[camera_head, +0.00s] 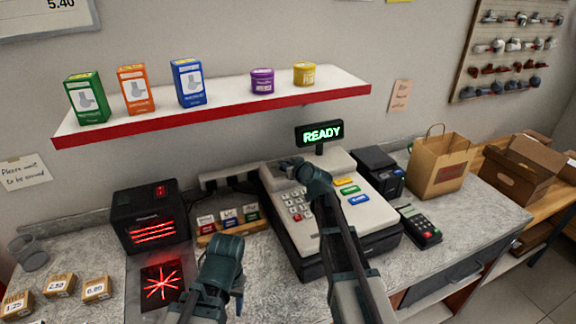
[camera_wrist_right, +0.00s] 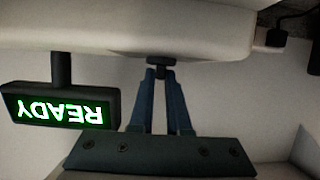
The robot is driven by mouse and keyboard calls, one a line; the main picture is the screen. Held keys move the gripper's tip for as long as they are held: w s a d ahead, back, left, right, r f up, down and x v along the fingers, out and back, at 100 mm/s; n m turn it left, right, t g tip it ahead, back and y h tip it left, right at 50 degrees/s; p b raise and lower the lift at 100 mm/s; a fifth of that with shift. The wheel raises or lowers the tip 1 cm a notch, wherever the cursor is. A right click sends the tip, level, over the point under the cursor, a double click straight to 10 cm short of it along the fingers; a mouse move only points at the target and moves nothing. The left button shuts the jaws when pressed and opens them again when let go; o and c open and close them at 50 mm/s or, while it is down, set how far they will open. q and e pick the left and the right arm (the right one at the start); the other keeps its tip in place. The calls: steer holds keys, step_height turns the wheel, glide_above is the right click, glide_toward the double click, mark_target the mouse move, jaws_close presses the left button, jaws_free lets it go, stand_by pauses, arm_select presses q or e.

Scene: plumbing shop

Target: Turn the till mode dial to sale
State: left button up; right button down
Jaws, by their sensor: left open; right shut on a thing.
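The till (camera_head: 375,215) is a cream cash register on the counter, with keys and a small pole display (camera_head: 319,133) reading READY in green. My right gripper (camera_head: 290,164) reaches over the keys to the till's upper left part. In the right wrist view its two blue fingers (camera_wrist_right: 160,78) are shut on a small dark knob, the mode dial (camera_wrist_right: 160,62), on the cream housing. The dial's markings and pointer are hidden, so its setting cannot be read. My left gripper (camera_head: 238,292) is low in front of the scanner, open and away from the till.
A black scanner (camera_head: 150,218) with red lights and a rack of small cards (camera_head: 230,218) stand left of the till. A card reader (camera_head: 420,227), a black printer (camera_head: 378,172) and a paper bag (camera_head: 437,165) stand right. A red-edged shelf (camera_head: 215,115) hangs above.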

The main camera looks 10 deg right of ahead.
stand_by(0.5)
steer(key=c, duration=0.9)
jaws_free()
arm_select(q)
step_height(320, 180, up, 5)
steer(key=p, duration=0.5)
steer(key=shift+r, duration=0.15)
arm_select(e)
steer(key=v, duration=1.4)
steer(key=shift+a, duration=0.1)
